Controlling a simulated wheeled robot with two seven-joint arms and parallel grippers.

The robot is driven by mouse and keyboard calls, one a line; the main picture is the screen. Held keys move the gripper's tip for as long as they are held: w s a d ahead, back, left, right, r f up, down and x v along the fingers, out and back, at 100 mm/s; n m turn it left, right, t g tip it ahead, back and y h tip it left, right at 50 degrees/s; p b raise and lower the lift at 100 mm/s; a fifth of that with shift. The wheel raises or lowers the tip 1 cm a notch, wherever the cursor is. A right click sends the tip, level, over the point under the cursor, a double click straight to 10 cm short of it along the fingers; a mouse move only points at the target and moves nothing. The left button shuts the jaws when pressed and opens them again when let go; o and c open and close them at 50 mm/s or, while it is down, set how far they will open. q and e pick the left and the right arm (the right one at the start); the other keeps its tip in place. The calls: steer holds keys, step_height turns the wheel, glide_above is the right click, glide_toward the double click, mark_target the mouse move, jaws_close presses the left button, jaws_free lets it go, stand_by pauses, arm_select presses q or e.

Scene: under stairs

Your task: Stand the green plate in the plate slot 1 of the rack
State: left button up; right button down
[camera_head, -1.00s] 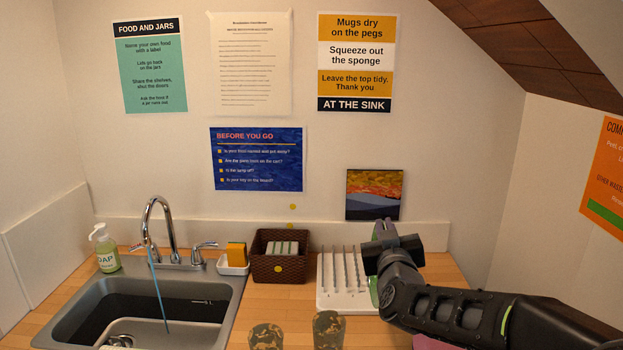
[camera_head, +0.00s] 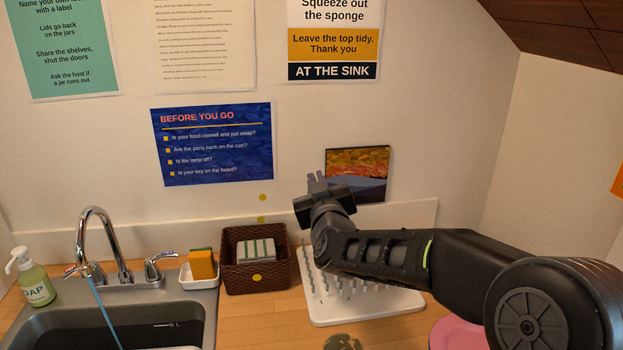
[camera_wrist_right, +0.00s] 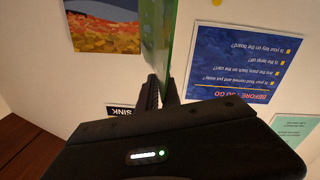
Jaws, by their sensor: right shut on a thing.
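The green plate (camera_wrist_right: 158,40) shows edge-on in the right wrist view, held upright between the fingers of my right gripper (camera_wrist_right: 160,92). In the head view my right gripper (camera_head: 318,183) is above the back left part of the rack, and the plate is hidden there. The rack (camera_head: 375,306) is a white base with several rows of upright grey pegs. My right forearm covers its back right part, so I cannot tell which slot the plate lines up with. My left gripper is out of view.
A brown basket (camera_head: 230,275) stands just left of the rack. A sponge holder (camera_head: 187,277), soap bottle (camera_head: 36,285) and sink (camera_head: 185,318) are farther left. A pink plate (camera_head: 455,336) lies front right, and a dark patterned cup (camera_head: 342,342) is in front. A picture (camera_head: 372,165) is behind.

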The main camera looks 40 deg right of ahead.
steer(key=shift+r, duration=0.1)
steer(key=shift+w+d+f+b, duration=0.15)
steer(key=shift+w+f+b, duration=0.1)
steer(key=shift+f+b, duration=0.2)
steer(key=shift+w+d+f+b, duration=0.1)
steer(key=shift+w+f+b, duration=0.1)
steer(key=shift+f+b, duration=0.25)
steer(key=f+b, duration=0.2)
steer(key=w+f+b, duration=0.1)
steer(key=f+b, duration=0.1)
steer(key=d+f+b, duration=0.1)
steer(key=f+b, duration=0.1)
steer(key=shift+w+f, duration=0.2)
steer(key=shift+w, duration=0.1)
steer(key=shift+a+f+b, duration=0.1)
steer(key=shift+f+b, duration=0.65)
steer(key=shift+f, duration=0.15)
steer(key=c, duration=1.1)
jaws_free()
steer(key=shift+s+r, duration=0.1)
steer(key=shift+r, duration=0.15)
